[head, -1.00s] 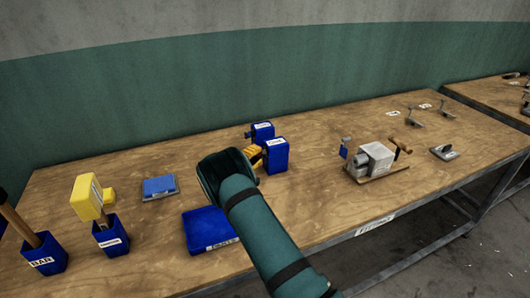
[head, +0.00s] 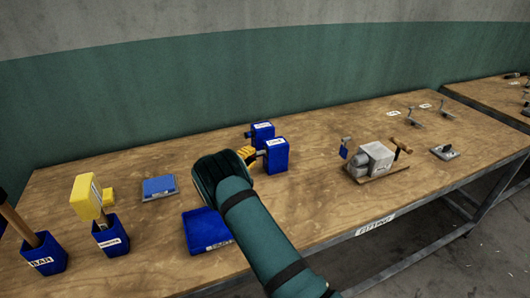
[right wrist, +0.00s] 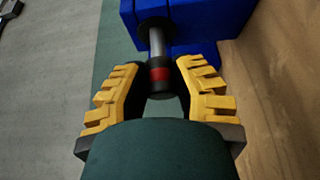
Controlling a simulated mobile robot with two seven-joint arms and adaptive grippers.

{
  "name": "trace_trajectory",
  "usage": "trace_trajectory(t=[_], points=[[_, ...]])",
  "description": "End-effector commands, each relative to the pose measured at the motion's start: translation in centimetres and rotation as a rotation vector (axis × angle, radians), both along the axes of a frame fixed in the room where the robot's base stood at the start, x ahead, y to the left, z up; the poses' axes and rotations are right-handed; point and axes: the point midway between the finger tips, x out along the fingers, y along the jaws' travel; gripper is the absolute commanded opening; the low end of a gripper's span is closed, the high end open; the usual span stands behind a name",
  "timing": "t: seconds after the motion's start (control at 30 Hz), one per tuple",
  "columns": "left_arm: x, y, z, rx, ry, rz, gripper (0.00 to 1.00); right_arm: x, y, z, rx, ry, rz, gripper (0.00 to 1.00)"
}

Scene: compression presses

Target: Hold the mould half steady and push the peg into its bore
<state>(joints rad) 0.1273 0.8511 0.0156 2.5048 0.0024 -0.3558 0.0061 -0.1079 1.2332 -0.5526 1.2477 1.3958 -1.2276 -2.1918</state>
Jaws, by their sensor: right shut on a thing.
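My right gripper (head: 247,154) has yellow ribbed fingers and reaches toward a blue holder (head: 276,155) on the bench. In the right wrist view the fingers (right wrist: 160,92) are shut on a grey rod (right wrist: 157,45) with a black collar and a red band. The rod's far end meets the blue holder (right wrist: 195,22). I cannot tell whether this rod is the peg. A grey block with a round cylinder (head: 376,158) sits on a wooden board to the right; it may be the mould half. No bore shows clearly. My left gripper is not in view.
Another blue holder (head: 262,131) stands just behind. A blue tray (head: 207,232), a blue pad (head: 159,187) and a holder with a yellow-headed tool (head: 88,197) lie left. A flat grey tool (head: 445,151) lies right.

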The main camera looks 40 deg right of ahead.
Motion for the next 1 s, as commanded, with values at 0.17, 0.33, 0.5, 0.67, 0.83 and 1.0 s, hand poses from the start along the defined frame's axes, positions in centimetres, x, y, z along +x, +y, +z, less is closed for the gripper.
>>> trace_trajectory(t=[0.17, 0.33, 0.5, 0.67, 0.83, 1.0], points=[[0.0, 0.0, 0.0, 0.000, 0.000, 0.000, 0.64, 0.1, 0.4, 0.0, 0.000, 0.000, 0.001, 0.00], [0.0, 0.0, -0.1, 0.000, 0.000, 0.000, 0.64, 0.2, 0.8, 0.0, 0.000, 0.000, 0.001, 0.00], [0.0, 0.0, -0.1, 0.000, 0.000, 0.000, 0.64, 0.3, 1.2, 0.0, 0.000, 0.000, 0.001, 0.00], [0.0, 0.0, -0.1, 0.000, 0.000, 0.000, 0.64, 0.4, 1.5, 0.0, 0.000, 0.000, 0.001, 0.00], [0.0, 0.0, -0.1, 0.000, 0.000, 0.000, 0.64, 0.5, 1.8, 0.0, -0.001, 0.000, 0.001, 0.00], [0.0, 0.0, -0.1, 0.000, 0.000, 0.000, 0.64, 0.5, 1.9, 0.0, -0.001, 0.000, 0.000, 0.00]])
